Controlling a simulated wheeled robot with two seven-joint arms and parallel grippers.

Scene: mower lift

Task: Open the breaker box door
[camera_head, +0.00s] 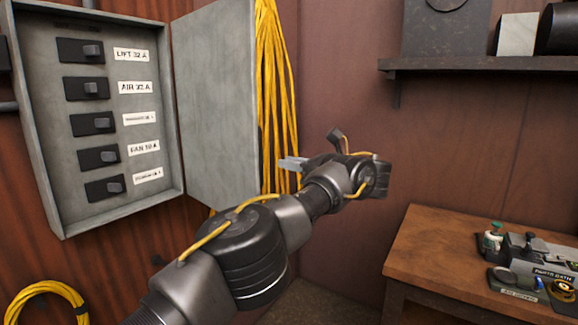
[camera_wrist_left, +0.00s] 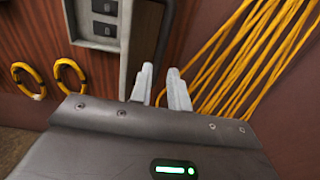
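The grey breaker box (camera_head: 52,190) hangs on the wood wall at the left of the head view. Its grey door (camera_head: 215,110) stands open, swung out to the right, so the column of several dark switches with white labels shows. Part of the box (camera_wrist_left: 88,42) shows in the left wrist view. My left gripper (camera_head: 292,163) is just right of the door's free edge, in front of the hanging yellow cables. In the left wrist view its two pale fingers (camera_wrist_left: 160,78) stand apart with nothing seen between them. My right gripper is out of view.
Yellow cables (camera_head: 275,90) hang behind the door's free edge. A coiled yellow cable (camera_head: 45,290) is at lower left. A wooden bench (camera_head: 430,240) with small parts stands at right, below a dark shelf (camera_head: 480,64). The wall between is bare.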

